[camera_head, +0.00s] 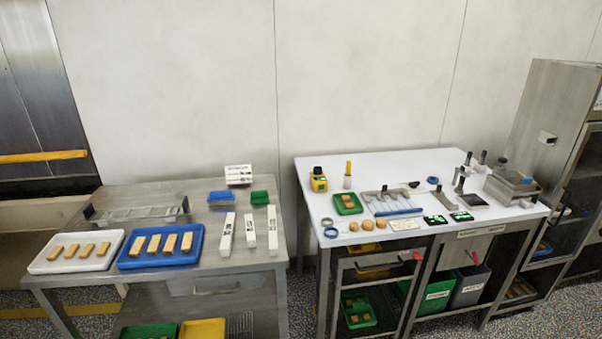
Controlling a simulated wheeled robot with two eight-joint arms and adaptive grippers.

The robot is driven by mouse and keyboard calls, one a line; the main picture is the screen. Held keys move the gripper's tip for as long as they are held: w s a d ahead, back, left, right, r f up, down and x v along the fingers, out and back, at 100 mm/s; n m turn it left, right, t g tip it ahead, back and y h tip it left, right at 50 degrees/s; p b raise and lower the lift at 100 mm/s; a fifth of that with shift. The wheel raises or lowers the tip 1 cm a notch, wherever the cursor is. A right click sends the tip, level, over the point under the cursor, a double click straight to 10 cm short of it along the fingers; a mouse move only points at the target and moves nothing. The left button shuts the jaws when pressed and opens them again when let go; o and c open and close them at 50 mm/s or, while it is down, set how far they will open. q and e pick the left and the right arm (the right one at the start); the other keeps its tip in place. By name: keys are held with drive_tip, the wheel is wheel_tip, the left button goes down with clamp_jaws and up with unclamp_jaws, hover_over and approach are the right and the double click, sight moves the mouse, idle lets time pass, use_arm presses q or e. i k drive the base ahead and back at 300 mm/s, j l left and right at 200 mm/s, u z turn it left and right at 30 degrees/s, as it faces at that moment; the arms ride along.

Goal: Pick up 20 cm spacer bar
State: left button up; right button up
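Three long white bars lie side by side on the steel table at the left: a left one (227,235) and a middle one (250,231) with dark markings, and a right one (272,231). Their printing is too small to read, so I cannot tell whether one is the 20 cm spacer bar. A thin blue bar (398,212) lies along the front of a metal rack on the white table; its length cannot be told either. Neither of my grippers is in view.
On the steel table (215,262), a white tray (42,264) and a blue tray (125,262) hold brown bars. Small blue and green trays and a white block (238,174) stand behind the white bars. The white table (385,168) carries tools; a gap separates the tables.

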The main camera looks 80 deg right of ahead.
sight(228, 235)
drive_tip(key=z, duration=2.35)
